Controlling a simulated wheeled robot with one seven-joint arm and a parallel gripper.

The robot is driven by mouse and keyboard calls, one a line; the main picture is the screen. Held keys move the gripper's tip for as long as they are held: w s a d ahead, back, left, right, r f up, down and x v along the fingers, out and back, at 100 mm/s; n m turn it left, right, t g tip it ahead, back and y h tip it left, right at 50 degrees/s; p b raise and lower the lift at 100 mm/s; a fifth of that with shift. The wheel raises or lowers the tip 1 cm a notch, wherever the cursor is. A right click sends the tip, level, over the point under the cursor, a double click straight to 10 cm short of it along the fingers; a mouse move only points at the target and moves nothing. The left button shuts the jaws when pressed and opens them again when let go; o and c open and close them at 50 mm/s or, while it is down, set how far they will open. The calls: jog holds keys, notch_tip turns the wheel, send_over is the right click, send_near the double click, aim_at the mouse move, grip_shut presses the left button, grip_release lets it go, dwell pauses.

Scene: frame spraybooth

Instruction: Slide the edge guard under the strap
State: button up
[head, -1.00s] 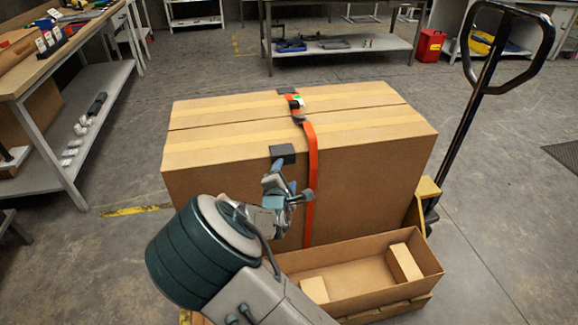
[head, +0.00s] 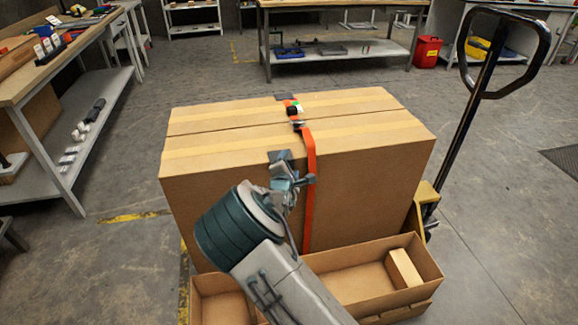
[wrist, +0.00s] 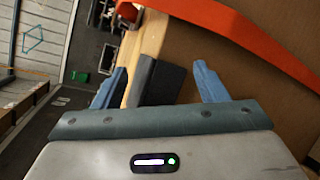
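The dark grey edge guard (head: 279,156) sits on the front top edge of the big carton (head: 225,150), left of the orange strap (head: 309,190) and apart from it. The strap runs over the carton top and down its front face. My gripper (head: 290,178) is at the front face, just below the guard and left of the strap. In the wrist view the guard (wrist: 160,80) shows between the two blue fingertips (wrist: 160,85), which are spread apart. The strap (wrist: 250,40) crosses beyond the right finger. My gripper hides part of the guard's lower edge in the head view.
A second dark guard (head: 286,97) is under the strap at the far edge. A pallet-truck handle (head: 487,85) rises at right. A workbench (head: 60,65) stands at left.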

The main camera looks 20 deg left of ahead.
aim_at(320, 157)
jog(key=c, duration=0.8)
jog(key=shift+o, duration=0.6)
jog(key=shift+w+d, duration=0.1)
jog(key=shift+d, duration=0.05)
jog(key=shift+w+d+b, duration=0.35)
jog(key=shift+w+d, duration=0.5)
jog(key=shift+d, duration=0.55)
jog(key=shift+w+d+b, duration=0.35)
jog(key=shift+w+d, duration=0.45)
jog(key=shift+d, duration=0.55)
jog(key=shift+w+d+b, duration=0.35)
jog(key=shift+w+d, duration=0.5)
jog(key=shift+d, duration=0.55)
jog(key=shift+r, duration=0.1)
jog(key=o, duration=0.9)
jog(key=shift+c, duration=0.2)
